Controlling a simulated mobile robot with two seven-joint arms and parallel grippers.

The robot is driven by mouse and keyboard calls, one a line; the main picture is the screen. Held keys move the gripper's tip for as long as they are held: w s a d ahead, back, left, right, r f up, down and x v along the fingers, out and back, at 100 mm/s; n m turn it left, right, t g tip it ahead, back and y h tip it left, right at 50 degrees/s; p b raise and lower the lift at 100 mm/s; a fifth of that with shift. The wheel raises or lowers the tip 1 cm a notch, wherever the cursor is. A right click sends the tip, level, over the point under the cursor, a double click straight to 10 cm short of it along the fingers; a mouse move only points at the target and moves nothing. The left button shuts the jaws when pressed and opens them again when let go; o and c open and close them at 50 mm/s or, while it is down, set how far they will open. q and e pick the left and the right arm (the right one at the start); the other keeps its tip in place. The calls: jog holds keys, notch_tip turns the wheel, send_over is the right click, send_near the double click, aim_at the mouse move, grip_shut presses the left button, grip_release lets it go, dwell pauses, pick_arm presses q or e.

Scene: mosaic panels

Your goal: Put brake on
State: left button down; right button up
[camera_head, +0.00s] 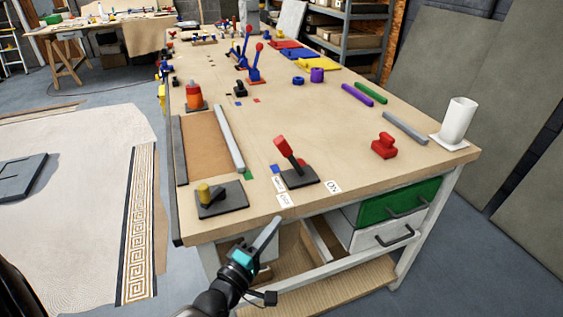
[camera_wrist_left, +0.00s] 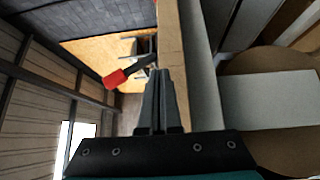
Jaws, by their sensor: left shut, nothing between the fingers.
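A lever with a red grip (camera_head: 289,152) stands on a dark square base (camera_head: 299,178) near the front edge of the workbench (camera_head: 345,140). Its grip tilts up and to the left; it is the likeliest brake, though no readable word names it. In the left wrist view the red grip (camera_wrist_left: 117,78) shows left of the fingertips, apart from them. My left gripper (camera_head: 272,230) is shut and empty, in front of the bench edge and below the lever. It also shows in the wrist view (camera_wrist_left: 158,75). My right gripper is not in view.
Small white labels (camera_head: 333,186) lie by the lever base. A yellow-knobbed handle (camera_head: 205,193) stands left, a red block (camera_head: 384,146) and a white container (camera_head: 459,115) right. Blue levers with red knobs (camera_head: 254,65) stand farther back. A green drawer (camera_head: 400,204) is under the bench.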

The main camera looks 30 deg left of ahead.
aim_at(291, 156)
pick_arm(q)
jog(key=shift+n+t, duration=0.7)
jog(key=shift+n, duration=0.1)
jog(key=r, duration=0.4)
jog(key=shift+w+d+r, duration=0.25)
jog(key=shift+w+r, duration=0.1)
jog(key=shift+r, duration=0.05)
jog(key=a+n+y, duration=0.1)
jog(key=a+r+n+t+y, duration=0.1)
jog(key=a+n, duration=0.1)
jog(key=a+r+n+y, duration=0.1)
jog(key=a+n, duration=0.1)
jog(key=shift+s+a+r+t+y, duration=0.2)
jog(key=shift+a+t+y, duration=0.1)
jog(key=shift+t, duration=0.1)
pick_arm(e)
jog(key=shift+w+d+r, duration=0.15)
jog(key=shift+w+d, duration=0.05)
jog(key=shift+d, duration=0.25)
pick_arm(q)
jog(key=shift+w+d, duration=0.1)
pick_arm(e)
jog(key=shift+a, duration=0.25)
